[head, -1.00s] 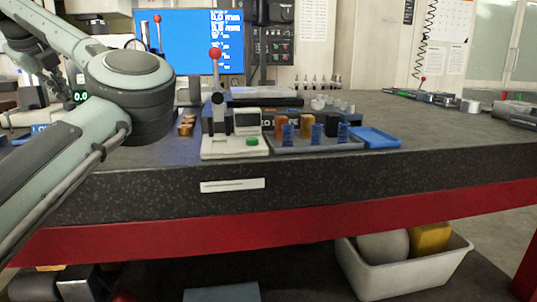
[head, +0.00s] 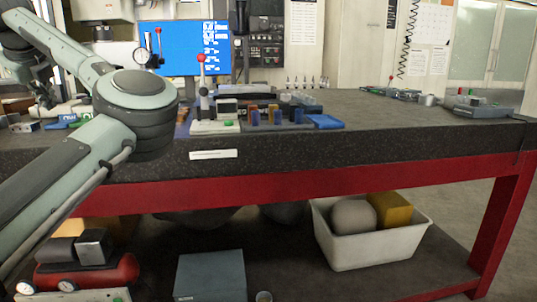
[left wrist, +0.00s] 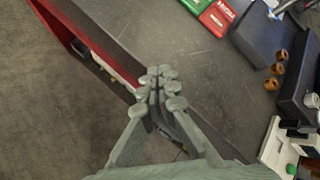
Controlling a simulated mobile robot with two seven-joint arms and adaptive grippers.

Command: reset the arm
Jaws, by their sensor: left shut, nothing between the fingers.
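My left arm comes in from the left in the head view, with its elbow raised in front of the bench and its forearm folded back to the upper left. My left gripper (head: 46,98) is small and dark there, above the left end of the bench (head: 290,148). In the left wrist view my left gripper (left wrist: 159,86) is shut, its fingertips together with nothing between them. It is over the bench's red-edged front border; the exact height is unclear. My right gripper is not in view.
A stand with a red knob (head: 202,90), a blue tray (head: 325,121) and small coloured parts stand on the bench. A white bin (head: 365,250) and a grey box (head: 211,275) are on the lower shelf. The wrist view shows green and red cases (left wrist: 217,17).

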